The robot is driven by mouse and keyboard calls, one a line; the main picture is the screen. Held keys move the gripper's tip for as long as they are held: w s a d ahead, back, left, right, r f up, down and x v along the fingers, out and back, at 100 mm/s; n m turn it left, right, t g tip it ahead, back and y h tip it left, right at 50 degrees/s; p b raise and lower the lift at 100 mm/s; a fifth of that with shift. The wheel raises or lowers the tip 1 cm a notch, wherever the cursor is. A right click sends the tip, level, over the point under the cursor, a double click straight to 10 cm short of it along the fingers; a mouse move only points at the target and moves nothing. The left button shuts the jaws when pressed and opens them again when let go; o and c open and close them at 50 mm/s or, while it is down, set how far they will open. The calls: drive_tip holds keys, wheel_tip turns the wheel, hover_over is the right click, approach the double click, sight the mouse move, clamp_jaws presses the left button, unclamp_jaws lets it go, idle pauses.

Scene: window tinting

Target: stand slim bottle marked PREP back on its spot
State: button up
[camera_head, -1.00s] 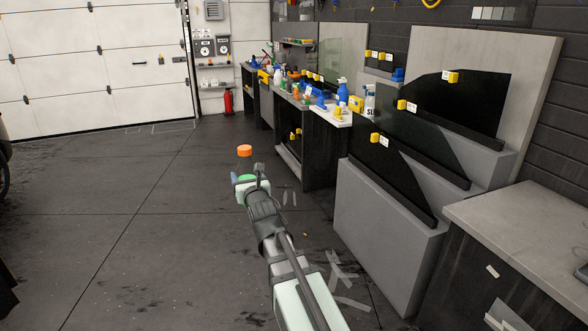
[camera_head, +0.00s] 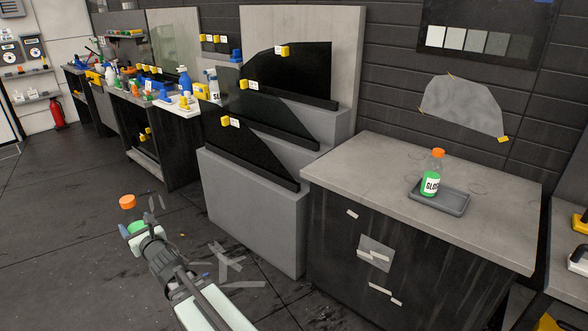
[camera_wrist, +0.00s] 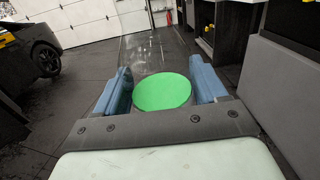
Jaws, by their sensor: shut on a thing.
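My gripper (camera_head: 136,226) is shut on a slim clear bottle with an orange cap (camera_head: 127,202) and green contents, held over the open floor at the lower left. In the wrist view the bottle's green disc (camera_wrist: 162,91) sits between the two blue fingers, its clear body extending beyond. No label shows on the held bottle, so I cannot read PREP. Another green bottle with an orange cap (camera_head: 431,174), its label starting "GLO", stands upright in a small grey tray (camera_head: 453,201) on the right counter. Faint ring marks show on that counter's top.
The grey-topped counter (camera_head: 350,172) has bare room around the tray. Left of it, a stepped grey stand (camera_head: 265,225) carries dark glass panels with yellow blocks. Farther left, a bench holds several bottles, including a blue one (camera_head: 184,80). A car (camera_wrist: 35,50) stands left in the wrist view.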

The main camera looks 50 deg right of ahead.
drive_tip(key=s+d+f+m+h, duration=0.1)
drive_tip(key=s+d+h, duration=0.1)
drive_tip(key=d, duration=0.7)
drive_tip(key=s+d+f+m+g+h, duration=0.1)
drive_tip(key=s+d, duration=0.2)
drive_tip(key=d, duration=0.7)
drive_tip(key=s+d+f+m+h, duration=0.1)
drive_tip(key=s+d+m+h, duration=0.1)
drive_tip(key=d, duration=0.7)
drive_tip(key=s+d+r+m+g+h, duration=0.25)
drive_tip(key=s+d+r, duration=0.4)
drive_tip(key=d, duration=1.25)
drive_tip(key=s+d+r+m+g+h, duration=0.25)
drive_tip(key=s+d, duration=0.75)
drive_tip(key=d, duration=0.9)
drive_tip(key=s+d+r+m+g+h, duration=0.2)
drive_tip(key=s+d+r+h, duration=0.45)
drive_tip(key=d, duration=1.25)
drive_tip(key=shift+s+f+y, duration=0.2)
drive_tip(key=shift+f+y, duration=0.25)
drive_tip(key=shift+f, duration=1.5)
drive_tip(key=shift+s+f+y, duration=0.25)
drive_tip(key=shift+f+y, duration=0.2)
drive_tip(key=shift+f, duration=1.55)
drive_tip(key=shift+s+f+y, duration=0.2)
drive_tip(key=shift+f+y, duration=0.25)
drive_tip(key=shift+f, duration=1.5)
drive_tip(key=o, duration=1.2)
drive_tip(key=shift+f, duration=0.1)
